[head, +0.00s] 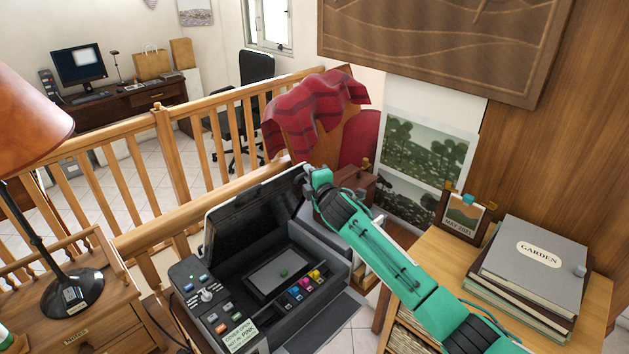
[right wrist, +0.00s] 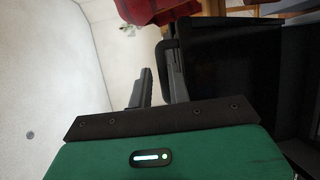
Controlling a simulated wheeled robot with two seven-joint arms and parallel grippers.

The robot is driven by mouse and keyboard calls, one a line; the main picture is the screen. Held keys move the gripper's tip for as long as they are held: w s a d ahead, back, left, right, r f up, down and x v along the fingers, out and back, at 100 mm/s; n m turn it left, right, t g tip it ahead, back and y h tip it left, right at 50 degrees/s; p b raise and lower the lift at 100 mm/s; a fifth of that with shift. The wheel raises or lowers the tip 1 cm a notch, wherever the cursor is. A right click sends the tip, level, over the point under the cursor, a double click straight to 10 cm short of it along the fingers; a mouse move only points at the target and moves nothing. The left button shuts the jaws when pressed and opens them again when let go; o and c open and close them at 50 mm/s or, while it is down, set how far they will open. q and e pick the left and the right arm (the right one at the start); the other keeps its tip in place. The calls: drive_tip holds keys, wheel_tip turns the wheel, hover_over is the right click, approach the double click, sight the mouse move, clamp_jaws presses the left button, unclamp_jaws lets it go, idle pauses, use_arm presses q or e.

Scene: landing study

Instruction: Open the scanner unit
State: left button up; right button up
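The scanner unit (head: 243,226) is the dark lid of a grey printer (head: 217,300). In the head view it stands raised and tilted at the printer's back, with the inside bared. Several coloured ink cartridges (head: 301,291) show in there. My right gripper (head: 308,178) is at the lid's upper right corner; whether it touches cannot be told. In the right wrist view its two dark fingers (right wrist: 157,88) stand with a narrow light gap between them, and nothing clearly held. A large black surface, probably the lid (right wrist: 228,60), lies just right of them. My left gripper is not in view.
A wooden railing (head: 160,120) runs behind the printer. A side table with a lamp (head: 72,292) stands at left. A wooden cabinet with books (head: 535,262) and a small photo frame (head: 465,217) is at right, under my right arm.

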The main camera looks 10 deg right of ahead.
drive_tip(key=b+v, duration=0.4)
drive_tip(key=v, duration=0.9)
drive_tip(key=shift+s, duration=0.3)
drive_tip(key=shift+d, duration=0.1)
